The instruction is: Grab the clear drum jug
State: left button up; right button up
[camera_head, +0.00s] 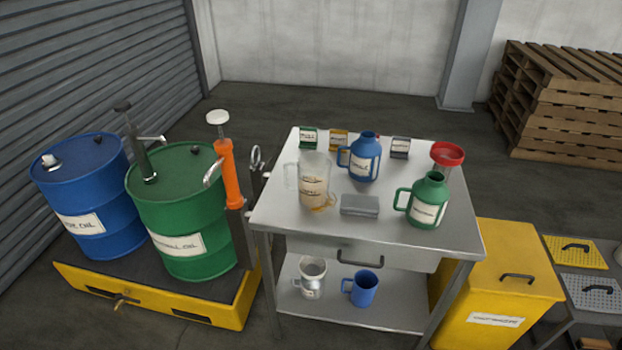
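A clear jug (314,172) with a pale label and a handle on its left side stands upright on the left part of the metal table's top (400,250). An amber patch with a small loop (326,207) shows at its lower right; I cannot tell whether it belongs to the jug or to a separate item. Neither of my grippers is in view, and nothing is seen touching the jug.
A blue jug (366,160), a green jug (428,202), a red-topped funnel (447,154), a grey box (360,206) and small tins share the tabletop. A yellow bin (500,285) stands right.

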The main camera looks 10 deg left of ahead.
aim_at(314, 167)
jog(key=i+l, duration=0.2)
jog(key=i+l+u, duration=0.7)
jog(key=k+l, duration=0.1)
